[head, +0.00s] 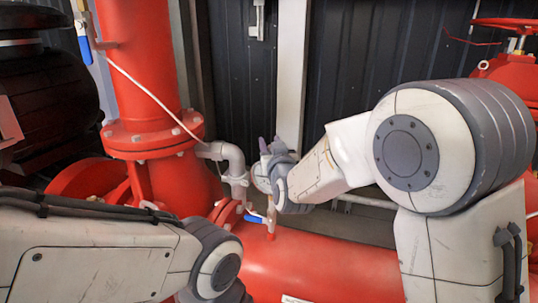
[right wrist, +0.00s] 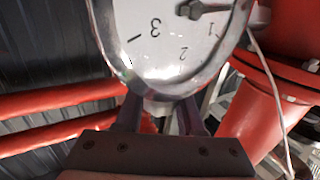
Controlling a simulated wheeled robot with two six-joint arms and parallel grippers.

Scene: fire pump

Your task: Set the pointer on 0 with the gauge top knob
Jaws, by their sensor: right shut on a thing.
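The gauge (right wrist: 150,60) fills the top of the right wrist view, with a white dial cut off by the picture's upper edge. Its numerals 3, 2 and 1 show, turned over in this view; the 0 is out of the picture. The dark pointer (right wrist: 212,8) reaches right from its hub, a little above the 1. My right gripper (right wrist: 160,102) is shut at the gauge's lower rim in this view; what it grips, and the top knob, are hidden behind the rim. In the head view my right gripper (head: 269,148) is by the grey pipe elbow. My left gripper is not in view.
A large red pipe (head: 140,60) rises at the left, and a wide red pipe (head: 320,264) runs below. The grey elbow pipe (head: 226,152) and a blue-handled valve (head: 256,217) are close to my right gripper. A dark ribbed wall (head: 350,70) stands behind.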

